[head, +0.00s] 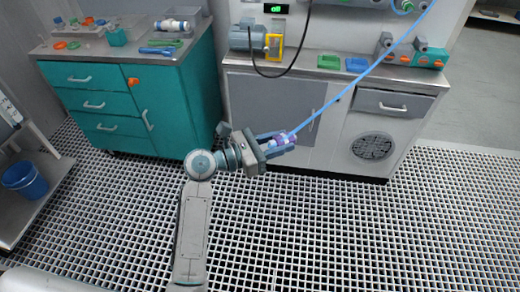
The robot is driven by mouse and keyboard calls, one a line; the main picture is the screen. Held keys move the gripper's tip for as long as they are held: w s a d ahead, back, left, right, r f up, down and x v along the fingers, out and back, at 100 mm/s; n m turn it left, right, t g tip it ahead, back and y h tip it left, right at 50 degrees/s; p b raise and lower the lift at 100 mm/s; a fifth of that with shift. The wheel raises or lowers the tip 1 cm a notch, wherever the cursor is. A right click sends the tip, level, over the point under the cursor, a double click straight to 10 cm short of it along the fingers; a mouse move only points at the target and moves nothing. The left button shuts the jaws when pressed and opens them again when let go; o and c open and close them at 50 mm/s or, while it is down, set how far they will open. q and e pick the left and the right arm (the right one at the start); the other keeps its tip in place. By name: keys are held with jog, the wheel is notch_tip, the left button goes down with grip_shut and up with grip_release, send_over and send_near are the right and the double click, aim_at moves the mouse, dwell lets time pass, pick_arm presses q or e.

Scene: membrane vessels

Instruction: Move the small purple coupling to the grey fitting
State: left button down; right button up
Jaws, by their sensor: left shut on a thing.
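The small purple coupling (279,141) sits at the end of a blue hose (350,87). My left gripper (284,140) is shut on the coupling and holds it in the air in front of the grey cabinet. The hose runs from it up to the right, past the top edge of the head view. My right gripper is not in view.
The grey cabinet (255,90) carries a motor (247,38), a yellow frame (273,46), and green (328,62) and blue (357,65) trays. A black cable hangs over its front. A teal cabinet (180,90) with small parts stands left. The grated floor (400,230) is clear.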

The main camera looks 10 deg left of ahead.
pick_arm(q)
jog(key=shift+w+d+r+m+g+h, duration=0.15)
jog(key=shift+w+d+m+g+h, duration=0.15)
jog(key=shift+d+m+g, duration=0.25)
jog(key=m+g, duration=0.1)
jog(key=a+m+g+h, duration=0.1)
jog(key=g, duration=0.1)
jog(key=a+m+g, duration=0.1)
jog(key=g, duration=0.1)
jog(key=shift+s+a+h, duration=0.2)
jog(key=shift+s+h, duration=0.2)
jog(key=shift+s+a+m+g, duration=0.3)
jog(key=shift+m+g, duration=0.35)
jog(key=shift+g, duration=0.3)
